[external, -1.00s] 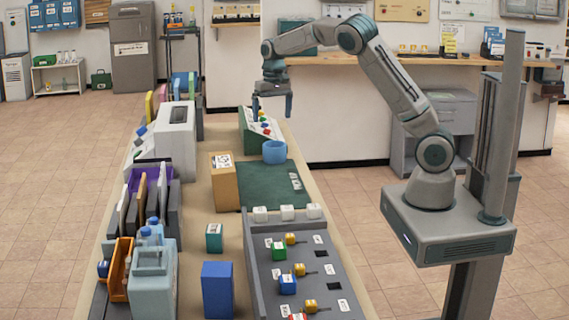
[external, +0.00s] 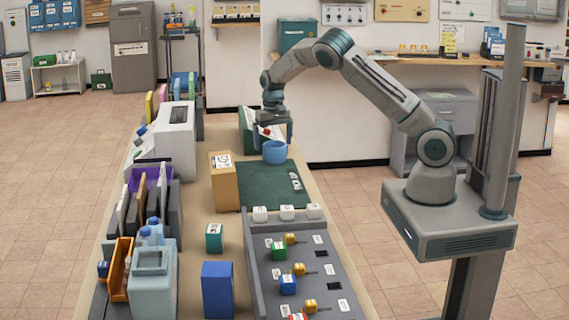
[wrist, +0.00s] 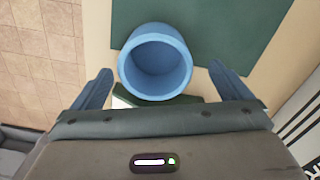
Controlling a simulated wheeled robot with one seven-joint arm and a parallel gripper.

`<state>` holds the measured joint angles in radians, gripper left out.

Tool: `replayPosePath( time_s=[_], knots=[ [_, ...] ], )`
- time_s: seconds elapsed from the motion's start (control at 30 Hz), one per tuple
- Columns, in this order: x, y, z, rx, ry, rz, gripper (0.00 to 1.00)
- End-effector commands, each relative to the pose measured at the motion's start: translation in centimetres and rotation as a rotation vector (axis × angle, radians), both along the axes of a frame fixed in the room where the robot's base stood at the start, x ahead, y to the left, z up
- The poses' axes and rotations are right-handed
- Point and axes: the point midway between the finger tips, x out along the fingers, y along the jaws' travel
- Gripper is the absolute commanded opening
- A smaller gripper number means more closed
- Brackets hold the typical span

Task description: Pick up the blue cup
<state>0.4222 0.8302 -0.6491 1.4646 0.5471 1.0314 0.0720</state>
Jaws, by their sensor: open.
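The blue cup (external: 274,152) stands upright at the far edge of the dark green mat (external: 272,187) on the long table. In the wrist view the cup (wrist: 155,62) is seen from above, with its round opening facing the camera and empty inside. My gripper (external: 275,140) is just above and behind the cup. In the wrist view my gripper (wrist: 160,85) is open, with one blue finger to the left of the cup and one to the right. Neither finger visibly touches the cup. The fingertips are hard to make out in the external view.
A cardboard-coloured box (external: 224,182) stands left of the mat. A sloped panel with coloured buttons (external: 247,130) is behind the cup, close to my gripper. White cubes (external: 287,212) and a grey switch board (external: 300,275) lie nearer. The mat's middle is mostly clear.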

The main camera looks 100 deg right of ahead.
Motion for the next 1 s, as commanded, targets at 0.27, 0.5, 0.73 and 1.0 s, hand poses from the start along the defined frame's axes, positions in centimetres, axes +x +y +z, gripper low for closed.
replayPosePath(
  time_s=[0.27,0.5,0.73,1.0],
  knots=[
    [-0.5,-0.2,-3.7,0.001,0.003,-0.001,0.97],
    [-0.5,-0.3,-4.1,-0.001,0.001,-0.001,0.97],
    [-0.5,-0.3,-4.1,-0.001,0.001,0.0,0.5],
    [-0.5,-0.3,-4.0,-0.001,0.001,0.0,0.5]
  ],
)
